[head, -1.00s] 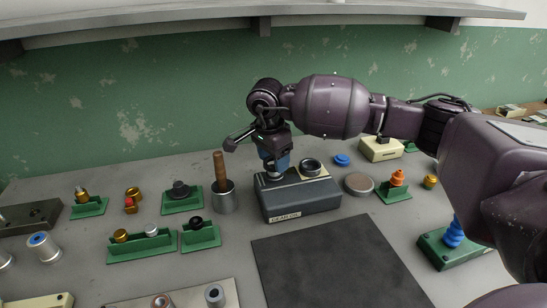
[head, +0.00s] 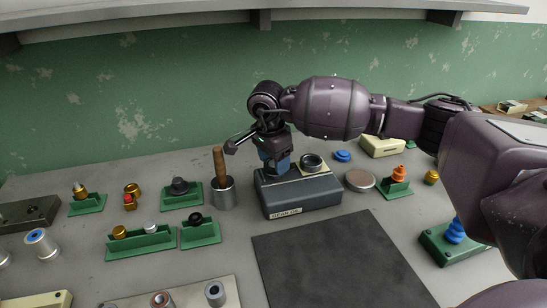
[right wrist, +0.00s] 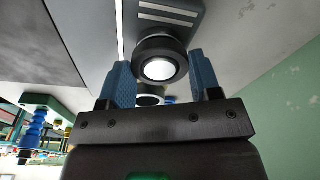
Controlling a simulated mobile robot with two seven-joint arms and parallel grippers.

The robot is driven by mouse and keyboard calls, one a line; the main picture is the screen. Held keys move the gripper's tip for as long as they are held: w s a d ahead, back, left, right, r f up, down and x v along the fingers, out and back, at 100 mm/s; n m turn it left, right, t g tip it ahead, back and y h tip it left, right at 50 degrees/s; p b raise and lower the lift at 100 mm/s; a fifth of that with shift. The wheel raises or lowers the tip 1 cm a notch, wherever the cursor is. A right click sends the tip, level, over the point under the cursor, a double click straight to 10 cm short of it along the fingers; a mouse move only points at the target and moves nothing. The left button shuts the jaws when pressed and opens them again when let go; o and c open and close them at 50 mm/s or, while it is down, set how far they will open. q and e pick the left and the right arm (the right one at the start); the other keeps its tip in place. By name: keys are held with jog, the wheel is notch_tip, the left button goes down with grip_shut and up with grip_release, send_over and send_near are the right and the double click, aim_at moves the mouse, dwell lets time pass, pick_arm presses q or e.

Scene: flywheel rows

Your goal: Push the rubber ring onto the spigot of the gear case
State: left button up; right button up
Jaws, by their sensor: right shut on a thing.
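The gear case (head: 300,196) is a dark grey box with a pale label, behind the black mat. My right gripper (head: 277,172) points down over its left part, with blue fingers shut on the rubber ring. In the right wrist view the black rubber ring (right wrist: 141,56) sits between the blue fingertips (right wrist: 162,72). The bright round end of the spigot (right wrist: 160,69) shows through its hole, so the ring appears lined up with or around the spigot. How far down it sits I cannot tell. My left gripper is out of view.
A metal cup with a wooden handle (head: 222,192) stands just left of the case. A round tan disc (head: 359,181) lies to the right. The black mat (head: 340,262) is clear.

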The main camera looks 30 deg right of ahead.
jog(key=shift+f, duration=0.3)
jog(key=o, duration=1)
jog(key=shift+c, duration=0.2)
